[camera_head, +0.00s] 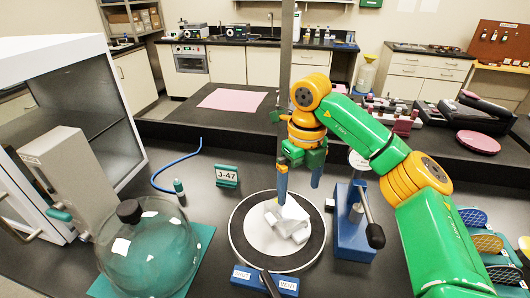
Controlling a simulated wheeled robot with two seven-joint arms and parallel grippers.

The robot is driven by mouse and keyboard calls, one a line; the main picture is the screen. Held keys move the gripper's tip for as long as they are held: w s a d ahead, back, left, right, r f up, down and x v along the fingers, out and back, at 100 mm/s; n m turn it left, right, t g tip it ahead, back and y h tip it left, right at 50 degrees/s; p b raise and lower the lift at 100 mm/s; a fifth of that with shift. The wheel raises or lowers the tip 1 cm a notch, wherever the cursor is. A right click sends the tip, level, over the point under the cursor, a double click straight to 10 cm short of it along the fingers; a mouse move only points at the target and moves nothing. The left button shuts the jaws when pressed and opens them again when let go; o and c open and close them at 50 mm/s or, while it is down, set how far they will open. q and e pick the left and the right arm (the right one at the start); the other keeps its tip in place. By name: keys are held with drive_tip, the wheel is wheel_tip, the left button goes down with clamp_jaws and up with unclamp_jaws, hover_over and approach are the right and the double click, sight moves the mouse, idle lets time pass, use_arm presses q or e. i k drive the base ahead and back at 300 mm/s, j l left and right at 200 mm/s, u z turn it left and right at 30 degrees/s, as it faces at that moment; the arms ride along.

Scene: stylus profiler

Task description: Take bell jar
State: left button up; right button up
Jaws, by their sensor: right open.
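The bell jar (150,252) is a clear glass dome with a black knob (129,211) on top. It stands at the lower left on a teal mat (203,238). My right gripper (299,188) points down with its two blue-tipped fingers apart and nothing seen between them. It is well to the right of the jar, above or just behind a round plate with a black ring (237,232). A pale grey-white object (289,222) rests on the plate. My left gripper does not show.
A blue press-like stand (352,226) with a black-knobbed lever is right of the plate. A blue SHUT/VENT block (265,281) is in front. An open-fronted white cabinet (48,65) is left.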

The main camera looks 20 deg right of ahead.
sight(148, 247)
drive_tip(key=k+j, duration=1.15)
drive_tip(key=k, duration=0.15)
